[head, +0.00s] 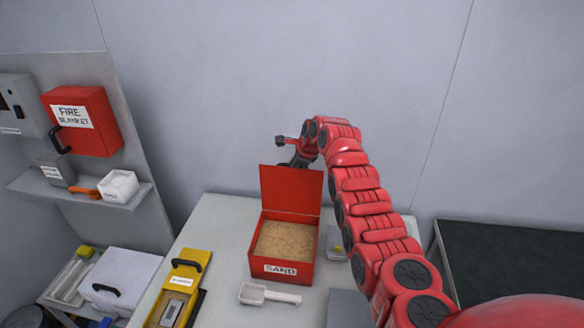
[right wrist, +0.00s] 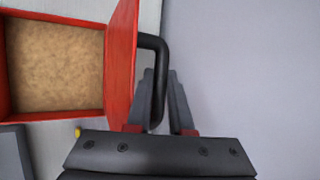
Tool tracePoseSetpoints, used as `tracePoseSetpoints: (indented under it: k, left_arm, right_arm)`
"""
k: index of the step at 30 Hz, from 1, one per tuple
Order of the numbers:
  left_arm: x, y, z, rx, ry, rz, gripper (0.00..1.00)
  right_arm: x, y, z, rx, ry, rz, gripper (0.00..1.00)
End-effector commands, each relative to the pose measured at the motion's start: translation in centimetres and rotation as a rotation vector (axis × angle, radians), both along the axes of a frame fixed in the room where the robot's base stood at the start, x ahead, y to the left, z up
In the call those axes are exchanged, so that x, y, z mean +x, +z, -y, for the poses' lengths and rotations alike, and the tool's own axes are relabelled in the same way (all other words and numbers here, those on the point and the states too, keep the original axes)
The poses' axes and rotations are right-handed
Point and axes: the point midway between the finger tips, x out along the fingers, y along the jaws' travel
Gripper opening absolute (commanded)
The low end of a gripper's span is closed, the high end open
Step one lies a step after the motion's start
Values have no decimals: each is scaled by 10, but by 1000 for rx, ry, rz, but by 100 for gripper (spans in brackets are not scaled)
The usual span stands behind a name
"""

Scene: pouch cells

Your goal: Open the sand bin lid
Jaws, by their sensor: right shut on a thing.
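The red sand bin (head: 312,262), labelled SAND, stands on the grey table with sand (head: 284,240) showing inside. Its red lid (head: 291,189) stands about upright along the back edge, so the bin is open. My right gripper (head: 291,163) is behind the top of the lid, partly hidden by it. In the right wrist view the black lid handle (right wrist: 158,60) passes between the fingers of my right gripper (right wrist: 160,85), which is shut on it. The lid (right wrist: 121,70) shows edge-on there. My left gripper is not in view.
A white scoop (head: 268,295) lies in front of the bin. A yellow case (head: 187,268) is to its left. A fire blanket box (head: 90,125) hangs on the left panel above a shelf. A dark surface (head: 510,265) is at the right.

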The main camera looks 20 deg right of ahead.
Motion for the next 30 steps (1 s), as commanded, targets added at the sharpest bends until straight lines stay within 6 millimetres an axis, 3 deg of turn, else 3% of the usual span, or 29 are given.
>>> tracePoseSetpoints:
  k: [9,10,12,22,30]
  left_arm:
    - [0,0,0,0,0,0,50]
    - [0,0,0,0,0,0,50]
    - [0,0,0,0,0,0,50]
    - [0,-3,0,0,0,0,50]
    - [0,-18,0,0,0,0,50]
  right_arm:
    - [1,1,0,0,1,4,0]
    - [1,1,-1,0,1,4,23]
    - [1,1,-1,0,1,4,32]
    - [0,1,-1,1,1,3,32]
    - [-13,19,3,0,0,8,32]
